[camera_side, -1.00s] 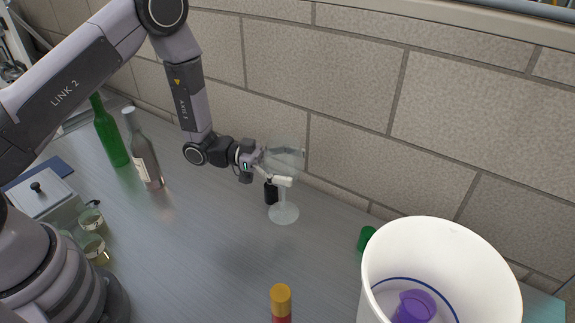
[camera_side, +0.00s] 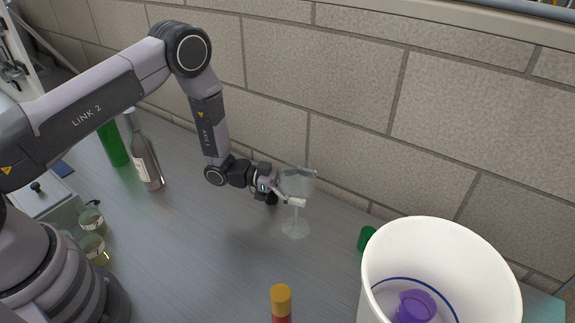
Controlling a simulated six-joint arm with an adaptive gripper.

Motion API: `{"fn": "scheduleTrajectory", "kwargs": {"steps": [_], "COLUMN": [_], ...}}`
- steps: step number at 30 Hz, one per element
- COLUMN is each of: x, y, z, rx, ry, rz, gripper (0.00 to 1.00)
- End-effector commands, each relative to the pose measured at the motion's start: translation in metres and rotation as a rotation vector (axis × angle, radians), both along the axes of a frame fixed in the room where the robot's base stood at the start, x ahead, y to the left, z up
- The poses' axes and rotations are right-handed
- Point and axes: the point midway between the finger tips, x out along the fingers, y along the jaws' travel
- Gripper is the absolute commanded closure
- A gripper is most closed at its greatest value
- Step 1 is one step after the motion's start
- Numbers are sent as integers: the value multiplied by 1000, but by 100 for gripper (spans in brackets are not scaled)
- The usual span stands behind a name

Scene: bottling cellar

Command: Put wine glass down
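The clear wine glass (camera_side: 295,230) is upright near the wall, in the middle of the picture. My gripper (camera_side: 297,200) reaches in from the left, and its fingers are closed about the glass at the lower bowl and upper stem. The foot of the glass is at or just above the grey table (camera_side: 215,255); I cannot tell whether it touches. Part of the bowl and stem is hidden behind the fingers.
A white bucket (camera_side: 380,265) with a purple object (camera_side: 416,305) inside stands at right, beside a small green item (camera_side: 366,238). A yellow-capped red item (camera_side: 281,300) is in front. Bottles (camera_side: 147,165) and small glasses (camera_side: 94,250) stand left. The table's middle is clear.

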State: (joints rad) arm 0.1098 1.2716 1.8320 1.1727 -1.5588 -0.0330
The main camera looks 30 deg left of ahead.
Motion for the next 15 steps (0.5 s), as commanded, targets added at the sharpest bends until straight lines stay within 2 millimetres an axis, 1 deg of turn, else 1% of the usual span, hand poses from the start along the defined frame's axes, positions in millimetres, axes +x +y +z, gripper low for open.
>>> {"fn": "scheduleTrajectory", "kwargs": {"steps": [1,3,4,15], "x": [0,0,0,0], "y": [0,0,0,0], "z": [0,0,0,3], "rx": [0,1,1,0], "ry": [0,0,0,0], "rz": [0,0,0,0], "gripper": [12,3,0,0]}}
